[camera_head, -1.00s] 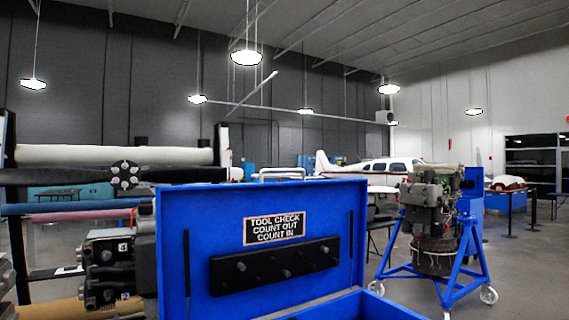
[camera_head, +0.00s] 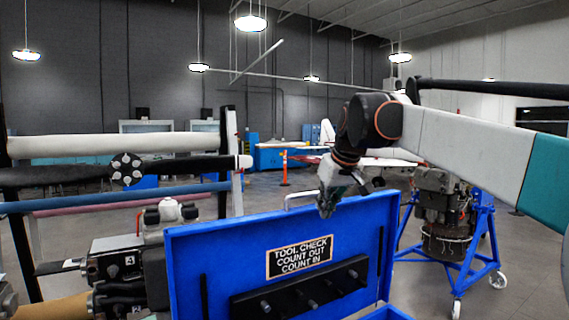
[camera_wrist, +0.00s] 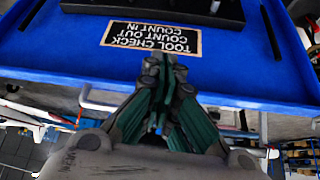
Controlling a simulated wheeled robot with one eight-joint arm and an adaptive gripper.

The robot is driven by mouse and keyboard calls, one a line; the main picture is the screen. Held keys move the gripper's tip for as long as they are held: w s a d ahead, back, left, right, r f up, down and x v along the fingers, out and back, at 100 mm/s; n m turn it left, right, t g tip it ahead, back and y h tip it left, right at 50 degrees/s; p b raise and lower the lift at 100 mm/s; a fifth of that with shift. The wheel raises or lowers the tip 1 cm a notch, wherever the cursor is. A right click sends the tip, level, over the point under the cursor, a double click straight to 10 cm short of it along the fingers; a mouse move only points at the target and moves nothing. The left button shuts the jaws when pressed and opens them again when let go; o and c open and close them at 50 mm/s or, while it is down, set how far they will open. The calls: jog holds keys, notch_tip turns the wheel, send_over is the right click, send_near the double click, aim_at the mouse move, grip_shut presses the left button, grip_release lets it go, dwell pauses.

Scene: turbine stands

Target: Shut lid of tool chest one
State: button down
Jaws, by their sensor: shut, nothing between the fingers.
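The blue tool chest lid (camera_head: 218,262) stands raised in the head view, with a "TOOL CHECK COUNT OUT COUNT IN" label (camera_head: 299,257) and a black rack on its inner face. Part of the chest's blue body (camera_head: 385,313) shows at the bottom edge. My gripper (camera_head: 325,212) is shut and empty at the lid's top edge, right of the light handle (camera_head: 300,196). In the wrist view my gripper (camera_wrist: 160,75) points at the lid's inner face (camera_wrist: 60,50), below the upside-down label (camera_wrist: 150,38). I cannot tell whether the fingers touch the lid.
An engine on a blue wheeled stand (camera_head: 455,225) is behind the chest to the right. Engine parts (camera_head: 115,265) stand close on the left, beside a rack with a propeller (camera_head: 126,169). Open floor (camera_head: 415,290) lies between chest and stand.

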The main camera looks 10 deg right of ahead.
jog(key=w+d+r+n+y+p, duration=0.1)
jog(key=w+r+p, duration=0.45)
jog(key=w, duration=0.25)
jog(key=w+d+r+n+p, duration=0.1)
jog(key=w+r+p, duration=0.45)
jog(key=w, duration=0.25)
jog(key=w+r+x, duration=0.1)
jog(key=x, duration=0.8)
jog(key=shift+s+d+f, duration=0.3)
jog(key=shift+s+f, duration=0.05)
jog(key=shift+s, duration=0.2)
jog(key=shift+s+d+f, duration=0.3)
jog(key=shift+s, duration=0.25)
jog(key=shift+s+d+f, duration=0.3)
jog(key=shift+s+f, duration=0.05)
jog(key=shift+s, duration=0.15)
jog(key=shift+w, duration=0.1)
